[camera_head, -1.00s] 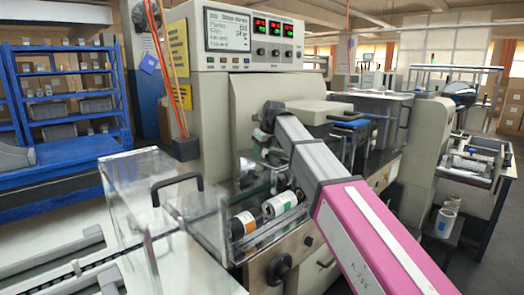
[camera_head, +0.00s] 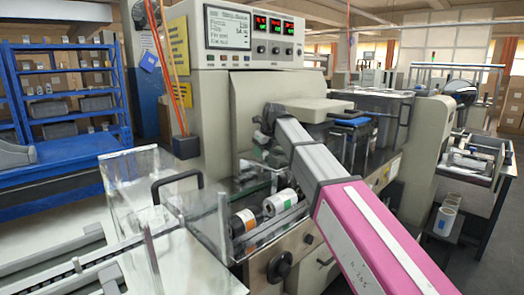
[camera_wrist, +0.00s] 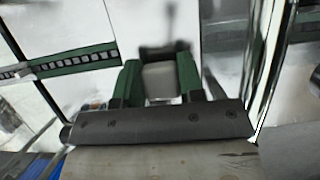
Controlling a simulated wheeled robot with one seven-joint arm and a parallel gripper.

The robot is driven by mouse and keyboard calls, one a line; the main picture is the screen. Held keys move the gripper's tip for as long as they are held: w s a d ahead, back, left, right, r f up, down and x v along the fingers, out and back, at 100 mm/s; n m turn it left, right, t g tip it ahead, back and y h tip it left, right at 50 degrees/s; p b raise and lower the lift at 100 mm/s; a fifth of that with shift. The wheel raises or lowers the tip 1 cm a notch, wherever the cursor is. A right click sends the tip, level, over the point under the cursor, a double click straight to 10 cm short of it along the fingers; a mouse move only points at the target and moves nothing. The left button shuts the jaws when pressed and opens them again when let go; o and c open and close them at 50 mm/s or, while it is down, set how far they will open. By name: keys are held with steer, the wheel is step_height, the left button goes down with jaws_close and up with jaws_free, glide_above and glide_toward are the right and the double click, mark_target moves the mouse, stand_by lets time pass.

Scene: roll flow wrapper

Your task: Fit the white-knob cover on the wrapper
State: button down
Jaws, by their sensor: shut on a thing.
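My gripper (camera_wrist: 160,82) shows in the wrist view with two green fingers shut on a pale, blocky piece (camera_wrist: 162,80), which looks like the white knob of the cover. In the head view, the gripper end is mostly hidden behind my arm, over the wrapper's front bay. The cover's clear panel is hard to make out, so I cannot tell how it sits. The wrapper (camera_head: 255,110) is a large beige machine with a display on top. Two rolls lie in its front bay, one with an orange band (camera_head: 243,222) and one with a green band (camera_head: 281,202).
A clear guard with a black handle (camera_head: 177,184) stands left of the bay. A dark round hand knob (camera_head: 279,267) sticks out on the front below the rolls. Conveyor rails (camera_head: 60,262) run at lower left. A blue shelf (camera_head: 65,90) stands behind on the left.

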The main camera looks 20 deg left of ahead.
steer(key=shift+f, duration=0.45)
steer(key=c, duration=0.6)
jaws_free()
steer(key=shift+c, duration=0.2)
steer(key=v, duration=1)
steer(key=shift+r, duration=0.4)
steer(key=shift+s+d, duration=0.1)
steer(key=shift+d, duration=0.05)
